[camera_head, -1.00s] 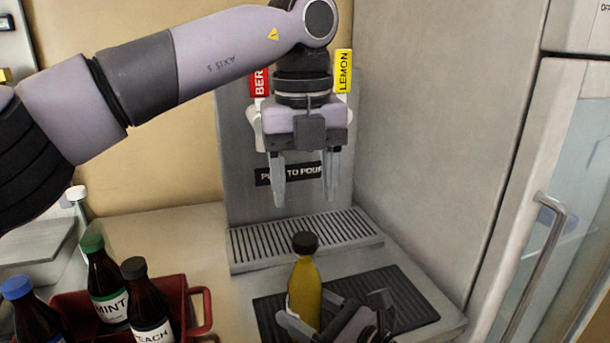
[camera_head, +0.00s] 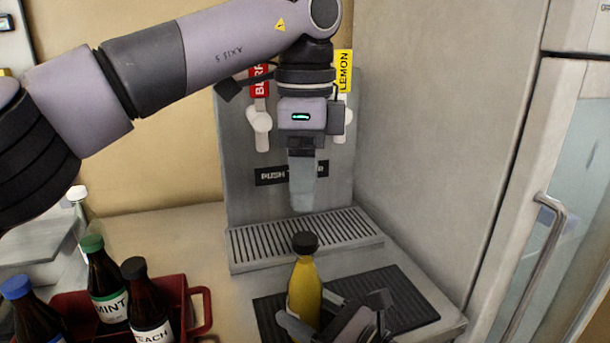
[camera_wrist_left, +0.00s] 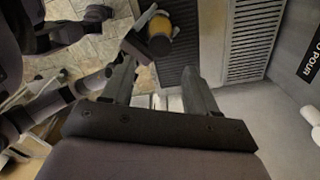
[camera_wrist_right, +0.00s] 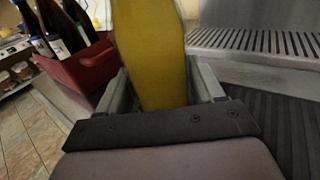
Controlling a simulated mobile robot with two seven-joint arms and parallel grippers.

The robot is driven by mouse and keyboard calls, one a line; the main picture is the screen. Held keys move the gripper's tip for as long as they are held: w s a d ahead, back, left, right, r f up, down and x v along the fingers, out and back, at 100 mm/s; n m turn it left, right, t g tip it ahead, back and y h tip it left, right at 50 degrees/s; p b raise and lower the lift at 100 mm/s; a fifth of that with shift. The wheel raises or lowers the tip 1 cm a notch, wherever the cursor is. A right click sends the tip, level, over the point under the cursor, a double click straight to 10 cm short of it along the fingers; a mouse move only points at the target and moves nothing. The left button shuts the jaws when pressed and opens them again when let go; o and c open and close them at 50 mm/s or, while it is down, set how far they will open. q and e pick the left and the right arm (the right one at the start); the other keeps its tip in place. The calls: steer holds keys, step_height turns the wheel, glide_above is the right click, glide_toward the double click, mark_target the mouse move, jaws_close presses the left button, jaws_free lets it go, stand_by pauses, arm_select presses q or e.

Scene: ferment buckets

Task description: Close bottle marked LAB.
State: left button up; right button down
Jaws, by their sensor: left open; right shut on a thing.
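A yellow bottle (camera_head: 304,292) with a dark cap (camera_head: 304,243) on its top stands upright over the black mat; no readable label faces me. My right gripper (camera_head: 312,326) is shut around the bottle's lower body. The bottle also fills the middle of the right wrist view (camera_wrist_right: 155,50). My left gripper (camera_head: 303,207) is open and empty, pointing down above the cap with a clear gap. In the head view its fingers line up one behind the other. The left wrist view shows the bottle (camera_wrist_left: 159,24) beyond the spread fingers.
A dispenser with a slotted drip tray (camera_head: 300,236) stands behind the bottle, with BERRY and LEMON taps. A red caddy (camera_head: 196,310) with several dark bottles is at left. A black ribbed mat (camera_head: 395,300) lies around the bottle. A fridge door handle (camera_head: 540,260) is at right.

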mark_target(305, 238)
stand_by(0.3)
arm_select(q)
steer(key=shift+f, duration=4)
